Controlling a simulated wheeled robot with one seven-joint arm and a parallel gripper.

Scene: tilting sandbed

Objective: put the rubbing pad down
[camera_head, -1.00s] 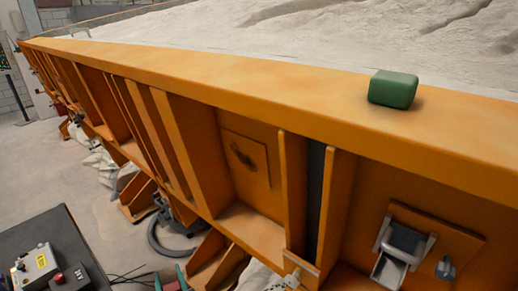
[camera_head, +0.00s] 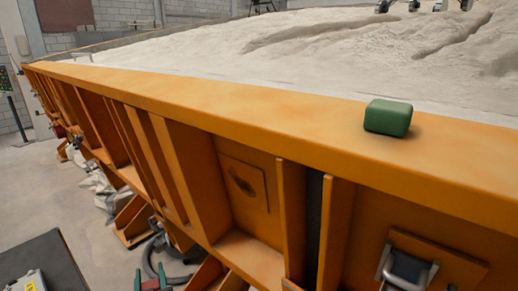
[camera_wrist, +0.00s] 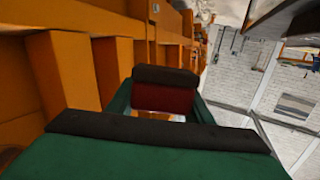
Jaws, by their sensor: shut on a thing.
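My gripper (camera_head: 151,284) shows at the bottom edge of the head view, below and left of the orange wall, with green jaws. In the wrist view my gripper (camera_wrist: 163,112) fills the middle, green with black edges. It is shut on a dark red piece (camera_wrist: 165,98), which I take to be the rubbing pad. Its outline is partly hidden by the jaws, and only a little red shows in the head view. A separate green block (camera_head: 388,117) rests on the flat top of the orange rim, well away from my gripper.
The sandbed's orange rim (camera_head: 240,110) runs from far left to right, its top mostly bare. Pale sand (camera_head: 300,45) lies behind it. Ribs and a latch (camera_head: 406,268) stick out from its outer side. A dark table top (camera_head: 40,268) stands at the lower left, above grey floor.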

